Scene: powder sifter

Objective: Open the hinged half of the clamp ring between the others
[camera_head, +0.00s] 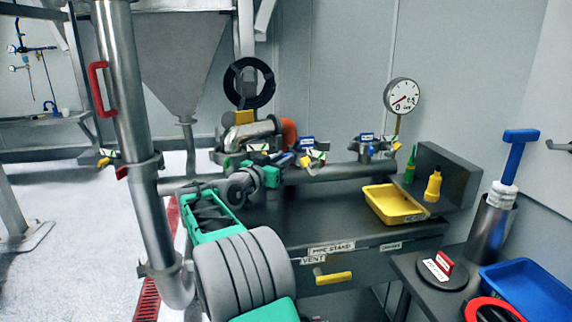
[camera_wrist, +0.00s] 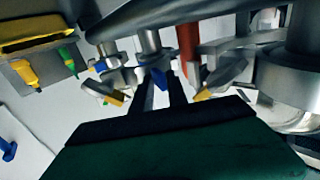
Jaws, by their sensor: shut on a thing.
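Several metal clamp rings sit along the horizontal pipe. The middle clamp ring (camera_head: 312,156) has a blue label and yellow tips in the head view; it also shows in the wrist view (camera_wrist: 150,45). My gripper (camera_wrist: 161,84) is shut on a small blue tab of this middle ring. My wrist hides part of the fingertips in the head view. Another clamp ring (camera_head: 368,145) stands to its right, and one (camera_head: 258,150) to its left, partly behind my arm. I cannot tell how far the hinged half is swung.
A yellow tray (camera_head: 378,199) sits on the dark bench (camera_head: 330,225), with yellow and green bottles (camera_head: 433,186) beside it. A pressure gauge (camera_head: 402,95) stands behind. A blue tray (camera_head: 530,288) is at the lower right. A steel column (camera_head: 125,90) stands at left.

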